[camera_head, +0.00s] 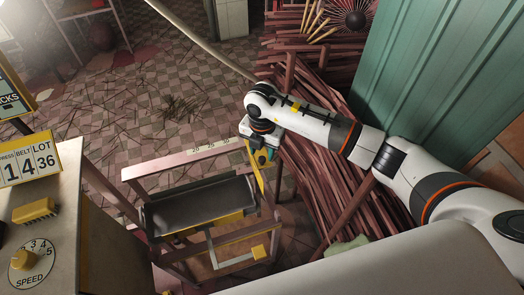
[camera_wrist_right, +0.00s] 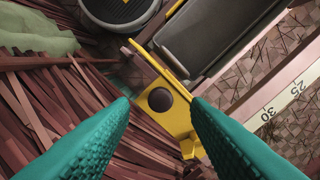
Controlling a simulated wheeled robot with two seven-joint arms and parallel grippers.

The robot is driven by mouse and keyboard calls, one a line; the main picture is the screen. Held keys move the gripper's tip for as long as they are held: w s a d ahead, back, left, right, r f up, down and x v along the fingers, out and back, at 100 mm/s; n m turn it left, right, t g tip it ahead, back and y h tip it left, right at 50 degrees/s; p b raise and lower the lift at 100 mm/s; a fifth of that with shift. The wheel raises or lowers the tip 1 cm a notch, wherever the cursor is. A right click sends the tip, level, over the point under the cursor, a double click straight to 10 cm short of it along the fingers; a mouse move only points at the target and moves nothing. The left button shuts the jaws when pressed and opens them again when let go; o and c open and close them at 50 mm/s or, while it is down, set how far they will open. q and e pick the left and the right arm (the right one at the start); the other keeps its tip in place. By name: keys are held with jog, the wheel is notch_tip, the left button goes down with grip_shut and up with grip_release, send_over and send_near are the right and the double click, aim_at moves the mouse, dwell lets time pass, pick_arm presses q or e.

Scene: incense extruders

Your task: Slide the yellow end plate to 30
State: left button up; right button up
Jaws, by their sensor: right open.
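The yellow end plate (camera_head: 258,180) stands at the right end of the dark tray (camera_head: 200,206) on the wooden frame. In the right wrist view the plate (camera_wrist_right: 172,112) shows a dark round knob (camera_wrist_right: 160,99). My right gripper (camera_head: 262,158) is over the plate; in its wrist view the two teal fingers (camera_wrist_right: 158,102) are apart, with the knob between their tips. Contact cannot be told. The scale (camera_head: 210,148) on the back rail reads 20, 25, 30; the plate is right of the 30 in the head view. My left gripper is not seen.
Reddish sticks (camera_head: 325,185) lie piled right of the frame, below a green corrugated panel (camera_head: 415,70). A bench with a yellow speed knob (camera_head: 25,258) and a number sign (camera_head: 28,165) stands at left. Checkered floor behind the frame is mostly open.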

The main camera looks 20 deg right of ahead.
aim_at(261, 162)
jog(key=shift+f, duration=1.35)
jog(key=shift+a, duration=0.15)
grip_shut()
